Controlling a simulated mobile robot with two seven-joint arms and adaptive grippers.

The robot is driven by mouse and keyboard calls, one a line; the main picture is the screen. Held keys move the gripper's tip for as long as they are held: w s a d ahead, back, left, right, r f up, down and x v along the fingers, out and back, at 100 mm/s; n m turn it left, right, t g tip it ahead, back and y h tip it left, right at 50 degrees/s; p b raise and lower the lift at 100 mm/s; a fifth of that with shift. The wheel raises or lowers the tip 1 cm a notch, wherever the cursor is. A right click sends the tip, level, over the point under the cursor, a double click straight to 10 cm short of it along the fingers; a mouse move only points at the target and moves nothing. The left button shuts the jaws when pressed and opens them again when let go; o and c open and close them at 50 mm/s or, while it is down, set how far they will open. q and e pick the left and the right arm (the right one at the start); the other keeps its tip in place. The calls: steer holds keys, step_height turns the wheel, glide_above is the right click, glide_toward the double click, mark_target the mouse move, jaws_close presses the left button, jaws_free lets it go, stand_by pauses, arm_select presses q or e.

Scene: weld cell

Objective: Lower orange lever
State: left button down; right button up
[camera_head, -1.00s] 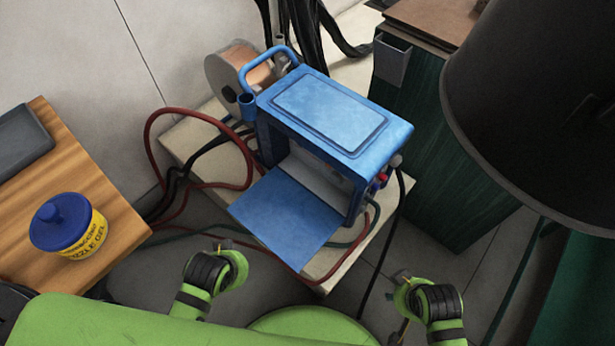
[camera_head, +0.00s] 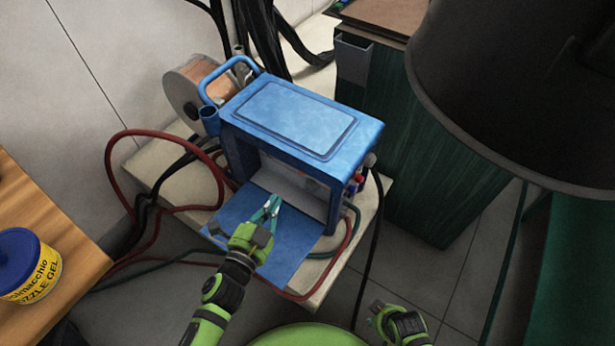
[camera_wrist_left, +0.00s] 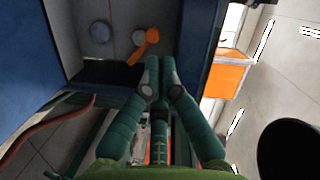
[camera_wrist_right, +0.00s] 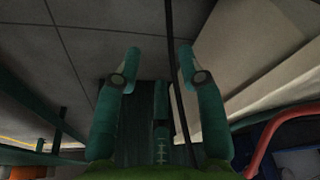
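The orange lever (camera_wrist_left: 143,47) shows in the left wrist view, on the grey front panel of the blue machine (camera_head: 300,115). It slants down to the left from its upper end. My left gripper (camera_head: 271,205) is in front of the machine, above the blue flap. Its fingertips (camera_wrist_left: 159,75) are together with nothing seen between them, just below and right of the lever in the left wrist view, apparently apart from it. My right gripper (camera_wrist_right: 155,65) is open and empty, low at the right of the machine. In the head view the machine's top mostly hides the panel.
Red cable (camera_head: 112,170) loops at the left. A wire spool (camera_head: 190,95) stands behind. A large dark cylinder (camera_head: 500,100) overhangs the right. A wooden table (camera_head: 50,215) is at left.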

arm_select(q)
steer(key=d+m+h, duration=0.1)
steer(key=s+d+m+h, duration=0.1)
steer(key=d, duration=0.1)
steer(key=shift+m+h, duration=0.3)
arm_select(e)
steer(key=shift+s+f, duration=0.25)
steer(key=shift+f, duration=0.25)
steer(key=shift+s+f, duration=0.2)
steer(key=shift+f, duration=0.3)
arm_select(q)
steer(key=b+x, duration=0.1)
steer(key=x, duration=0.9)
arm_select(e)
steer(key=shift+s+r+g, duration=0.3)
steer(key=shift+s+r, duration=0.15)
steer(key=shift+s, duration=0.1)
arm_select(q)
steer(key=shift+w+a+f, duration=0.1)
steer(key=shift+f, duration=0.05)
arm_select(e)
steer(key=shift+w, duration=0.2)
arm_select(q)
steer(key=shift+a+f+n, duration=0.1)
steer(key=shift+n, duration=0.4)
arm_select(e)
steer(key=shift+f, duration=0.15)
